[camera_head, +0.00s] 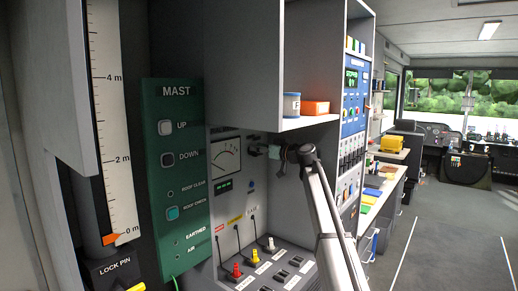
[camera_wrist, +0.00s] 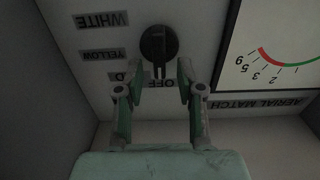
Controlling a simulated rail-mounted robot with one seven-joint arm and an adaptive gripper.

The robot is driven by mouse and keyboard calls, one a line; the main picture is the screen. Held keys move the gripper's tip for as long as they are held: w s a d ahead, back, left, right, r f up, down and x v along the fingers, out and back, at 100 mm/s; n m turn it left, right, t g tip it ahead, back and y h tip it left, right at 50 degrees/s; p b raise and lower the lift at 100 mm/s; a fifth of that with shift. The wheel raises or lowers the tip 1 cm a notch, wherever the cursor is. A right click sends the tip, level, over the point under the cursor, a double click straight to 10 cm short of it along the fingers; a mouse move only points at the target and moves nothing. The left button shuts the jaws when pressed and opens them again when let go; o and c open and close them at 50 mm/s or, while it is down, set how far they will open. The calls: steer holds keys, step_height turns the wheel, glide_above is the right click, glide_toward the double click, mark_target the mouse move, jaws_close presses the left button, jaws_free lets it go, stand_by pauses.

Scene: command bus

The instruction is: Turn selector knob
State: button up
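The selector knob (camera_wrist: 158,43) is a round black knob with a narrow bar, on a pale panel in the wrist view. Its bar points down in the picture, toward the OFF label (camera_wrist: 161,84). The labels WHITE (camera_wrist: 102,19) and YELLOW (camera_wrist: 102,54) are to its left, with another partly covered by a finger. My gripper (camera_wrist: 159,68) is open, its fingertips on either side of the bar's lower end, with gaps visible. Whether either finger touches the knob I cannot tell. In the head view my gripper (camera_head: 277,154) is by the panel under the shelf; the knob cannot be made out clearly there.
The aerial match meter (camera_wrist: 275,45) is right of the knob in the wrist view. In the head view a shelf (camera_head: 308,121) with a tin (camera_head: 291,105) and an orange box (camera_head: 315,107) overhangs my gripper. Levers with coloured bases (camera_head: 237,270) stand below. The aisle floor at right is clear.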

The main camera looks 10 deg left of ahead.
jaws_close()
steer(key=shift+m+b, duration=0.3)
steer(key=shift+b, duration=0.05)
steer(key=shift+w+d+f+m+p, duration=0.15)
steer(key=shift+w+f+m+p, duration=0.2)
steer(key=shift+m, duration=3.55)
steer(key=shift+w+d+f+m+p, duration=0.15)
steer(key=shift+f+m, duration=0.35)
steer(key=shift+m, duration=3.4)
steer(key=shift+w+d+f+m+p, duration=0.1)
steer(key=shift+w+f+m+p, duration=0.2)
steer(key=shift+m, duration=3.6)
steer(key=shift+s+f, duration=0.1)
steer(key=shift+f, duration=0.05)
